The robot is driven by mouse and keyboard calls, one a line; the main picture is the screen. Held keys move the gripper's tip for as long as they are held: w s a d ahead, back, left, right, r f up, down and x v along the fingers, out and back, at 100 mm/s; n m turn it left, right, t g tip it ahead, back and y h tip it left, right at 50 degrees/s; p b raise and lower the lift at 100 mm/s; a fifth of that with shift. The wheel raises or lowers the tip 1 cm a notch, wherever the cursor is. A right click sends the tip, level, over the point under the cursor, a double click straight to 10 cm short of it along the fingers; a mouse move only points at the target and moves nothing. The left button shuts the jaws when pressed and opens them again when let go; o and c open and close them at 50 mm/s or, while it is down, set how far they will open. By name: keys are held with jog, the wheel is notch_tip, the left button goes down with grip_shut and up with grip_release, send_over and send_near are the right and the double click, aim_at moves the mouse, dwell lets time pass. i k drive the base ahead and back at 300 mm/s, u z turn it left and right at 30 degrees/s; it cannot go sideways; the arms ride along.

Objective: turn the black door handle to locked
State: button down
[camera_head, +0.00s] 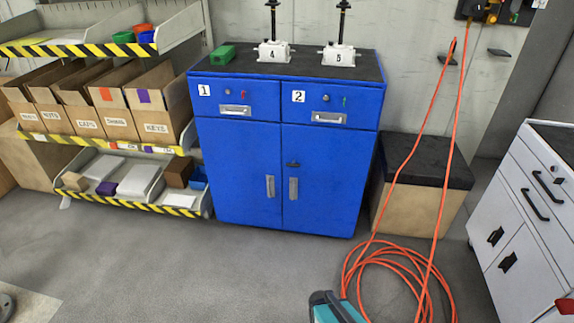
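The black door handle (293,164) is small and sits near the upper left of the right-hand door of the blue cabinet (240,175). It looks roughly horizontal, though it is too small to read any lock marking. Both cabinet doors look shut, each with a silver pull handle, the left one (270,186) and the right one (293,188). My gripper is not in view, and nothing is seen touching the black handle.
Orange hose (385,270) hangs down and lies coiled on the floor right of the cabinet. A teal and dark shape (335,308), unclear, stands at the bottom edge. A black-topped box (420,190) and white drawer unit (530,220) stand right. Floor before the doors is clear.

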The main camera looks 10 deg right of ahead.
aim_at(292, 164)
jog(key=z, duration=0.05)
jog(key=i, duration=0.1)
jog(key=z, duration=0.05)
jog(key=k, duration=1.3)
jog(key=u, duration=0.45)
jog(key=i, duration=0.7)
jog(key=u, duration=0.85)
jog(key=i, duration=1.25)
jog(key=u, duration=0.05)
